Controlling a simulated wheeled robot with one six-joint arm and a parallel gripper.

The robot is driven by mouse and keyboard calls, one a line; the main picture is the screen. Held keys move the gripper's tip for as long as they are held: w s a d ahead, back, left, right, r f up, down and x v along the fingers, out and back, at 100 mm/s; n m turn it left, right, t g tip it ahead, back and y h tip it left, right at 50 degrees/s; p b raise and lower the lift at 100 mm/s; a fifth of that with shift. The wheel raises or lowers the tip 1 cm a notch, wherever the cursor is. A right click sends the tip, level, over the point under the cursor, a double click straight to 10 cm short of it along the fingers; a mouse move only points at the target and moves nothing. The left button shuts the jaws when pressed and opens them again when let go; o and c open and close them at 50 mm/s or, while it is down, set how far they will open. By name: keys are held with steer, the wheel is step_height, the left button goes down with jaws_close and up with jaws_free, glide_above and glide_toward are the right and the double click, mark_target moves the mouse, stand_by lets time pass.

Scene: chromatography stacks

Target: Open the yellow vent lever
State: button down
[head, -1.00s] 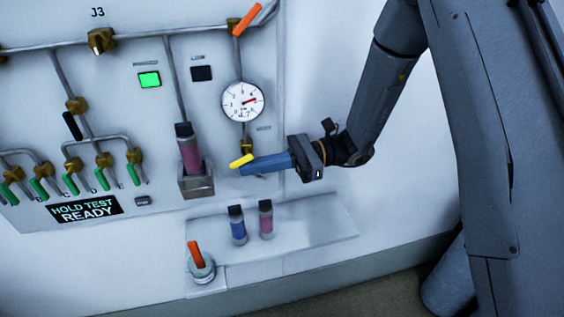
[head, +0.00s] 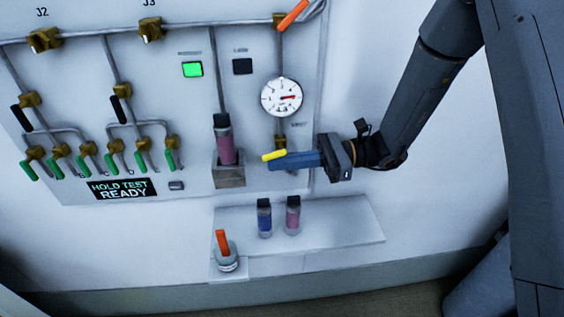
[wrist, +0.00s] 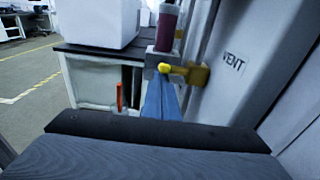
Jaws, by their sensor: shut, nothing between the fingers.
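The yellow vent lever (head: 274,155) sits below the round gauge on the panel, lying nearly level and pointing left from its brass valve (head: 280,141). My gripper (head: 270,164) has its blue fingers together and empty, reaching in from the right just below the lever. They look very close to it, but I cannot tell whether they touch. In the wrist view the lever's yellow end (wrist: 171,68) shows just beyond the blue fingertips (wrist: 160,84), beside the brass valve body (wrist: 198,74) and the VENT label (wrist: 233,62).
The gauge (head: 282,97) hangs above. A pink vial (head: 225,147) stands in a grey holder (head: 229,176) left of the lever. A blue vial (head: 264,222) and another pink vial (head: 293,217) stand on the shelf (head: 345,225) below.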

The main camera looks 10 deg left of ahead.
stand_by(0.8)
steer(key=w+d+f+b, duration=0.3)
steer(key=w+d+b, duration=0.1)
steer(key=d, duration=0.6)
steer(key=shift+d+b, duration=0.3)
steer(key=shift+b, duration=0.1)
